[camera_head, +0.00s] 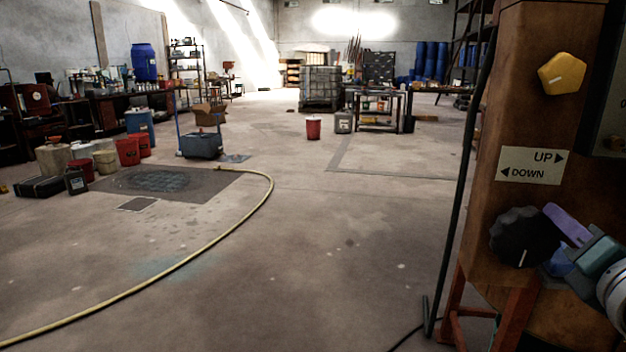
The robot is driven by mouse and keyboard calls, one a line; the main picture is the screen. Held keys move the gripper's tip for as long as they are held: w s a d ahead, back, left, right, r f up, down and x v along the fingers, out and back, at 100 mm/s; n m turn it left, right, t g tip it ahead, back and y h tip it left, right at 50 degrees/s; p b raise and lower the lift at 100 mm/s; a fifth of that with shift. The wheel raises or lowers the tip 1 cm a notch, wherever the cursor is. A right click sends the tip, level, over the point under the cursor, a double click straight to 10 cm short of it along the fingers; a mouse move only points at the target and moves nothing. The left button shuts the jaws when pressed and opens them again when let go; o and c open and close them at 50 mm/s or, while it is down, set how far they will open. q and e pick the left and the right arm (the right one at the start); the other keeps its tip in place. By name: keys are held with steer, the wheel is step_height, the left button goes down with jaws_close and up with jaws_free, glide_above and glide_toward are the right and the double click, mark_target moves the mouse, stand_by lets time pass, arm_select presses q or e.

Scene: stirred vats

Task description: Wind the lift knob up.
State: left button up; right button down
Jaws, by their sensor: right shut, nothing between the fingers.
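A black lobed knob (522,237) with a white pointer mark near its lower edge sits on the brown rusty column (500,185). Just above it is a white label plate (534,165) reading UP with an arrow to the right and DOWN with an arrow to the left. A yellow knob (562,73) with a white mark is higher on the same column. My right gripper (556,241), with purple and blue fingers, is shut and empty right beside the black knob. I cannot tell whether it touches the knob. My left gripper is out of view.
A dark upright pole (463,180) and red metal legs (515,318) stand by the column. A yellow hose (215,240) curves over the floor. Buckets, a blue cart (201,144) and benches are farther back. The middle floor is open.

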steer(key=shift+s+d+f+b, duration=0.15)
steer(key=shift+d+f+b, duration=0.3)
steer(key=shift+d, duration=0.1)
steer(key=shift+s+d+f+b, duration=0.15)
steer(key=shift+d+f+b, duration=0.35)
steer(key=shift+b, duration=0.1)
steer(key=shift+d+r, duration=0.1)
steer(key=shift+r, duration=0.05)
steer(key=v, duration=0.6)
steer(key=shift+d+r+p, duration=0.2)
steer(key=shift+d+p, duration=0.05)
steer(key=shift+p, duration=0.2)
steer(key=shift+s, duration=0.1)
